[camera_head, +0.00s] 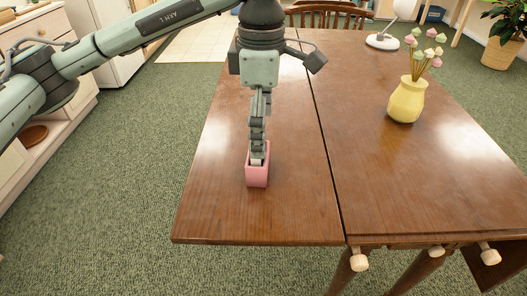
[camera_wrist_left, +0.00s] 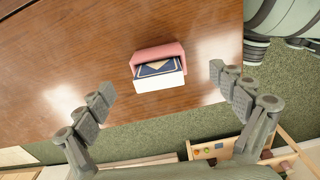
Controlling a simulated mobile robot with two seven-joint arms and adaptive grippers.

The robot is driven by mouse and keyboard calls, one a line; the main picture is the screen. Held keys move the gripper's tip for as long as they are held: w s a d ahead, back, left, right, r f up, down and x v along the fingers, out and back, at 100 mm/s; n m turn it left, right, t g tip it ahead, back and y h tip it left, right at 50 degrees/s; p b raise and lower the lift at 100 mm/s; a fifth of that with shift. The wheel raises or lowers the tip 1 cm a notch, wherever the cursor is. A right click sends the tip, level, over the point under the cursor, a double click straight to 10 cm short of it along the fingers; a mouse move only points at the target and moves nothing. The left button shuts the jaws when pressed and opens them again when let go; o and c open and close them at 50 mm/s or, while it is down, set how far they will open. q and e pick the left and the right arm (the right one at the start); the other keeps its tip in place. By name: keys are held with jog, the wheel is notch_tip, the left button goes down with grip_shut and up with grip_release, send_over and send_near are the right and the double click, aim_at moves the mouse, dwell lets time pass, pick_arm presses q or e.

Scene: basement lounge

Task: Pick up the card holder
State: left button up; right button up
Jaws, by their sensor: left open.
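The card holder (camera_head: 257,178) is a small pink open-topped box standing on the left part of the brown wooden table in the head view. In the left wrist view the card holder (camera_wrist_left: 158,51) shows dark blue and white cards inside it. My left gripper (camera_head: 257,153) points down from above, with its fingers seen edge-on in front of the holder's top. In the left wrist view my left gripper (camera_wrist_left: 161,82) is open, with one finger on each side of the holder and clear gaps to both. My right gripper is not in view.
The wooden table (camera_head: 222,205) is mostly bare around the holder, with its front edge near. A yellow vase (camera_head: 406,101) with flowers stands to the right. A white lamp base (camera_head: 382,41) is at the back. A chair (camera_head: 327,17) stands behind the table.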

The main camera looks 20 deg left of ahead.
pick_arm(q)
jog(key=f, duration=0.3)
jog(key=shift+s+a, duration=0.2)
jog(key=f, duration=0.2)
jog(key=f+p, duration=0.1)
jog(key=f, duration=0.1)
jog(key=shift+w+a, duration=0.25)
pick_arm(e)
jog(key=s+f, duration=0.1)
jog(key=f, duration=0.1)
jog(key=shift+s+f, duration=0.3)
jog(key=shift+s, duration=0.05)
pick_arm(q)
jog(key=shift+c, duration=0.3)
jog(key=c, duration=1.2)
jog(key=shift+o, duration=0.2)
jog(key=shift+r, duration=0.15)
